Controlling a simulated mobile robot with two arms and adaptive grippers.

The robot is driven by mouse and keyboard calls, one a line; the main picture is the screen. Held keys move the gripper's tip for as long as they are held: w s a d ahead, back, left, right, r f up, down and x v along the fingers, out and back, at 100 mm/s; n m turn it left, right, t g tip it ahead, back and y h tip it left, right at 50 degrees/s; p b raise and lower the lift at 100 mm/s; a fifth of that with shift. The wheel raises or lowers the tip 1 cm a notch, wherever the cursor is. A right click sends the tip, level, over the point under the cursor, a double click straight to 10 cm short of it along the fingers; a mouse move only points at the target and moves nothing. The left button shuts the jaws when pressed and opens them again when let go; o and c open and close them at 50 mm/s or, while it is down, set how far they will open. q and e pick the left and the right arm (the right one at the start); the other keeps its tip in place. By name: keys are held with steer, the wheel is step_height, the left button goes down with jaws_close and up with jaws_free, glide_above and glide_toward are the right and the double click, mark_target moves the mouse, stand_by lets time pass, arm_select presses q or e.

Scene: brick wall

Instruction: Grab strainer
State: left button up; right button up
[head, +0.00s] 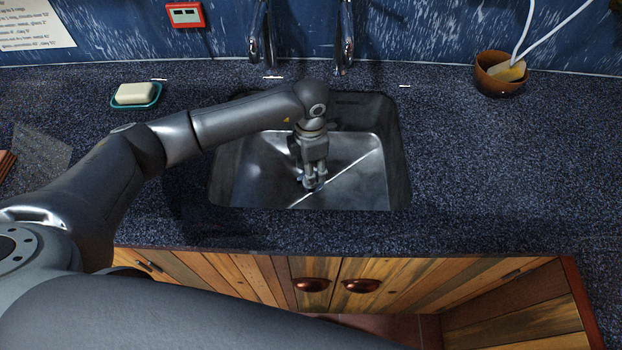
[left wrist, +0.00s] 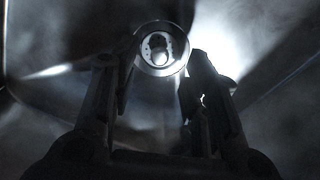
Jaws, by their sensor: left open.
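The strainer (left wrist: 162,48) is a small round metal piece with a bright rim and dark openings. In the left wrist view it lies at the sink's bottom, between and just beyond my fingertips. My left gripper (head: 314,183) points down into the metal sink (head: 362,180); it also shows in the left wrist view (left wrist: 161,68). Its two fingers are apart, with nothing held. I cannot tell whether the fingertips touch the strainer. In the head view my gripper largely hides the strainer. My right gripper is not in view.
Sink walls surround my left gripper. Faucets (head: 345,45) stand behind the sink. Soap (head: 135,93) sits on a green dish (head: 154,98) at the left. A brown bowl (head: 492,83) holding a sponge (head: 510,70) is at the back right. The counter (head: 480,160) right of the sink is clear.

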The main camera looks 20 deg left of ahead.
arm_select(q)
step_height(320, 180, down, 3)
steer(key=shift+f, duration=0.15)
steer(key=shift+c, duration=0.2)
jaws_close()
